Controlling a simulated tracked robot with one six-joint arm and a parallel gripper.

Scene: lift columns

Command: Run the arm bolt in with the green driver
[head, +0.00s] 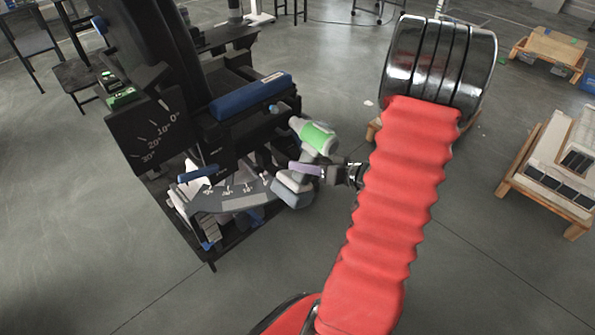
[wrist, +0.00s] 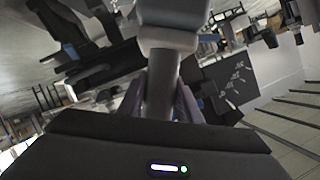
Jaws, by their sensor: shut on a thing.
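The driver (head: 317,137) has a green and grey body, with its grey battery base (head: 293,190) hanging below. My gripper (head: 312,170) is shut on the driver's handle and comes in from the right. In the wrist view the grey handle (wrist: 160,85) stands between the purple fingers (wrist: 163,100), with the battery base (wrist: 175,14) at the top. The driver's nose points left and up, towards the black machine just below the blue-padded arm (head: 250,95). The arm bolt cannot be clearly made out, nor whether the nose touches it.
The black machine (head: 150,130), with angle marks and a curved scale plate (head: 235,195), stands close to the left of my gripper. Pallets (head: 540,170) stand at the right. Tables and stools are at the back. Bare floor lies in front.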

